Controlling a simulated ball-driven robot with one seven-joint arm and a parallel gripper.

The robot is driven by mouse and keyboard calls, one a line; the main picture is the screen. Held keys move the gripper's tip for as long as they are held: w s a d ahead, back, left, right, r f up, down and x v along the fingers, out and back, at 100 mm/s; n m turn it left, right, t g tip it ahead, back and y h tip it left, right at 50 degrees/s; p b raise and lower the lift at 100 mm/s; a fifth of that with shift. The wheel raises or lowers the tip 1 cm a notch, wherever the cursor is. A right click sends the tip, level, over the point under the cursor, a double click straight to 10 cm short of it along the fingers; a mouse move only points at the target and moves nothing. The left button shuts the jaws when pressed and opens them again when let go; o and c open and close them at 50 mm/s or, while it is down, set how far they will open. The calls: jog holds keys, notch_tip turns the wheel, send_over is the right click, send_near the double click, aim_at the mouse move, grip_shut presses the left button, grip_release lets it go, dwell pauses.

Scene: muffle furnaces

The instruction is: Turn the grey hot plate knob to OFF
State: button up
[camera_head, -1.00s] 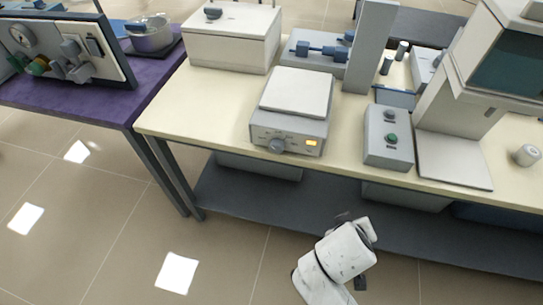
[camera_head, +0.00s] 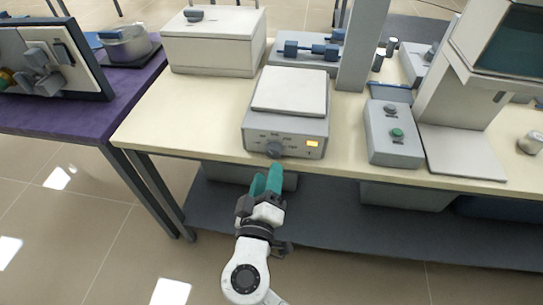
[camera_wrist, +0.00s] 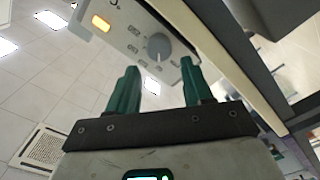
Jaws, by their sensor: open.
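The grey hot plate (camera_head: 287,101) with a white top stands at the front edge of the cream bench. Its grey knob (camera_head: 274,149) is on the front panel, beside a lit orange display. In the wrist view the knob (camera_wrist: 158,46) shows a pale pointer line, and the labels around it are too small to read. My gripper (camera_head: 267,178) has green fingers and is just below and in front of the knob, apart from it. In the wrist view my gripper (camera_wrist: 160,78) is open and empty, with the knob beyond and between its fingertips.
A control box (camera_head: 394,135) with a green button stands right of the hot plate. A white lidded box (camera_head: 213,44) stands behind it to the left. The cream bench edge (camera_head: 190,152) runs near my gripper, with a dark lower shelf (camera_head: 330,225) beneath. Open floor lies in front.

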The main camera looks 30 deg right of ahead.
aim_at(272, 155)
jog(key=x, duration=0.6)
jog(key=shift+w+d, duration=0.1)
jog(key=shift+d, duration=0.05)
jog(key=c, duration=0.8)
jog(key=shift+n, duration=0.3)
jog(key=n, duration=0.3)
jog(key=shift+p, duration=0.35)
jog(key=shift+f+n+p, duration=0.1)
jog(key=shift+n+p, duration=0.45)
jog(key=shift+n, duration=1.55)
